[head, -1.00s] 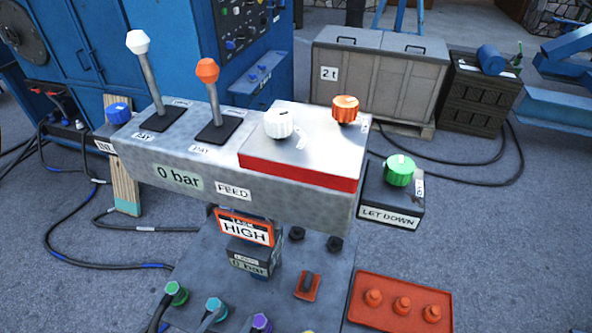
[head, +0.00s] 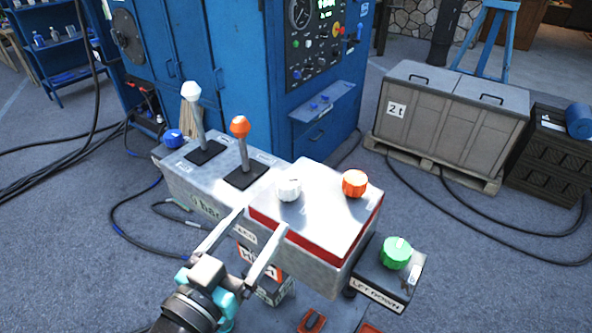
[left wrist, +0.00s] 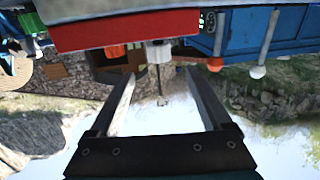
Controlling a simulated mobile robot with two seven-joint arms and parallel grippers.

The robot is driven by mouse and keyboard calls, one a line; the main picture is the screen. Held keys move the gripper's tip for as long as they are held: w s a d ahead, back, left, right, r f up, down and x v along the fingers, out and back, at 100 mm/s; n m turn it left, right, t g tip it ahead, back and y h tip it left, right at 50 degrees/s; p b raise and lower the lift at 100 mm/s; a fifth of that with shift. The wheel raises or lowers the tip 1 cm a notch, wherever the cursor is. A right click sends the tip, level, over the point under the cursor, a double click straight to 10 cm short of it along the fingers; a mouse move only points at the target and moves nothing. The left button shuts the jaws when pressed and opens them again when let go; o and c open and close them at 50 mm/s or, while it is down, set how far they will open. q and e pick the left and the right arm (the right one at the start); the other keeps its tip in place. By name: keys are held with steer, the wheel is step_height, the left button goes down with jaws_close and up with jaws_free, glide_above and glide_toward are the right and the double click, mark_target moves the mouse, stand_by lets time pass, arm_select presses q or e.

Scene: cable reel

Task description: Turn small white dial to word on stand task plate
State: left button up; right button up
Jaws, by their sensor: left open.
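The small white dial (head: 289,189) sits on the raised silver plate with a red edge (head: 322,205), left of an orange dial (head: 354,184). The word its mark points to is too small to read. The stand's orange-framed task plate (head: 245,254) is below the box front, partly hidden by my left gripper. My left gripper (head: 264,218) is open and empty, its fingertips in front of the red edge, short of the white dial. In the upside-down left wrist view the white dial (left wrist: 158,53) shows between and beyond the open fingers (left wrist: 160,73). My right gripper is out of view.
A white-knobbed lever (head: 192,92) and an orange-knobbed lever (head: 239,127) stand left of the dial. A green dial (head: 396,252) on the LET DOWN box is at the right. A blue cabinet (head: 215,60) stands behind. The space above the silver plate is clear.

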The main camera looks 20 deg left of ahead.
mark_target(293, 177)
arm_select(q)
steer(key=w+p, duration=0.1)
steer(key=w, duration=0.2)
steer(key=w+d, duration=0.1)
steer(key=w, duration=0.3)
steer(key=w+d+p, duration=0.1)
steer(key=w, duration=0.3)
steer(key=shift+w+d+r+p, duration=0.1)
steer(key=shift+w+d+p, duration=0.05)
steer(key=shift+w+p, duration=0.15)
steer(key=shift+w+d, duration=0.2)
steer(key=shift+w, duration=0.7)
jaws_close()
